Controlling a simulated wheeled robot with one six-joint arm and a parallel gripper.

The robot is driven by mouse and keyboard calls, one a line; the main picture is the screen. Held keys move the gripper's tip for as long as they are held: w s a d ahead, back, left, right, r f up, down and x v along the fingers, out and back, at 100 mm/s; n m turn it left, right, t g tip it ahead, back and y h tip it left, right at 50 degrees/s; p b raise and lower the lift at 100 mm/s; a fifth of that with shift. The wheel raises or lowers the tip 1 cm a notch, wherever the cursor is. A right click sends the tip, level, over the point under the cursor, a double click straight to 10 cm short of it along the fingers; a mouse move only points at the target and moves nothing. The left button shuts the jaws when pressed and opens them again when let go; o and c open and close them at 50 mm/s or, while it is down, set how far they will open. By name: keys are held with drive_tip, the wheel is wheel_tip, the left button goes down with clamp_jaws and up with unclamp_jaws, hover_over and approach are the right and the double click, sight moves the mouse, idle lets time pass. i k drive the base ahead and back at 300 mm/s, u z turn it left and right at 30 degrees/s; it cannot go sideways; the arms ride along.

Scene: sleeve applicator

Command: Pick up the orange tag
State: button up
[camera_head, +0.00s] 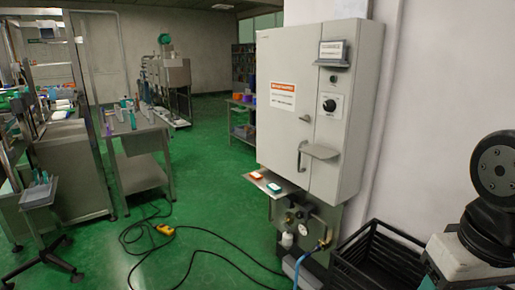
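A small orange-red tag with a pale face (256,175) lies on the small metal shelf (266,193) at the lower left of the grey cabinet (320,110). My gripper is not in view. Only dark joints of my arm show at the right edge, well apart from the shelf.
A curved handle plate juts from the cabinet door above and right of the shelf. Valves, gauges and a blue hose (322,246) sit below it. A black crate (379,258) stands at lower right. Black cables and a yellow device (165,229) lie on the green floor.

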sight(256, 175)
drive_tip(key=z, duration=0.35)
drive_tip(key=k, duration=0.35)
drive_tip(key=u, duration=1.45)
drive_tip(key=i, duration=1.35)
drive_tip(key=z, duration=0.9)
drive_tip(key=i, duration=0.65)
drive_tip(key=z, duration=0.75)
